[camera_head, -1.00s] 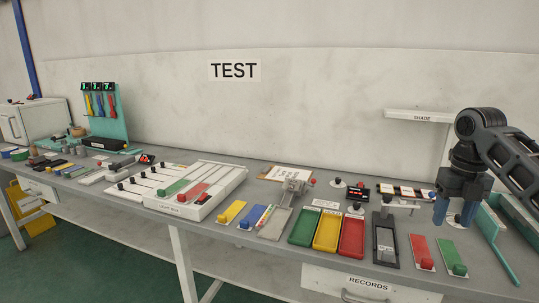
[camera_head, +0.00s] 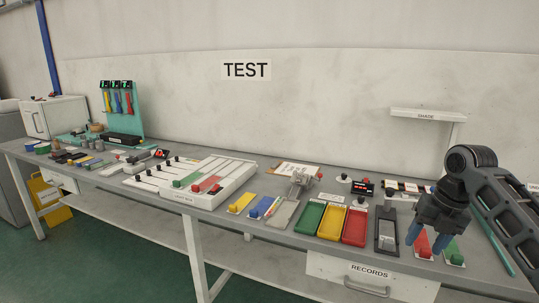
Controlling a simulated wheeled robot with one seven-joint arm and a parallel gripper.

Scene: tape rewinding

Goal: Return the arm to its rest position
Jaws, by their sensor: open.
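My gripper (camera_head: 426,236) hangs at the right of the head view with its two blue fingers pointing down and apart. It is open, with nothing seen between the fingers. It appears in front of the red block plate (camera_head: 423,243) and hides part of it. The dark arm (camera_head: 500,205) reaches in from the right edge, bent at the elbow. A green block plate (camera_head: 453,252) shows just right of the fingers.
A long grey bench (camera_head: 240,222) runs along the wall. Green (camera_head: 308,217), yellow (camera_head: 331,223) and red (camera_head: 354,228) trays stand left of my gripper. A shelf labelled SHADE (camera_head: 427,114) is on the wall. The RECORDS drawer (camera_head: 369,271) is below.

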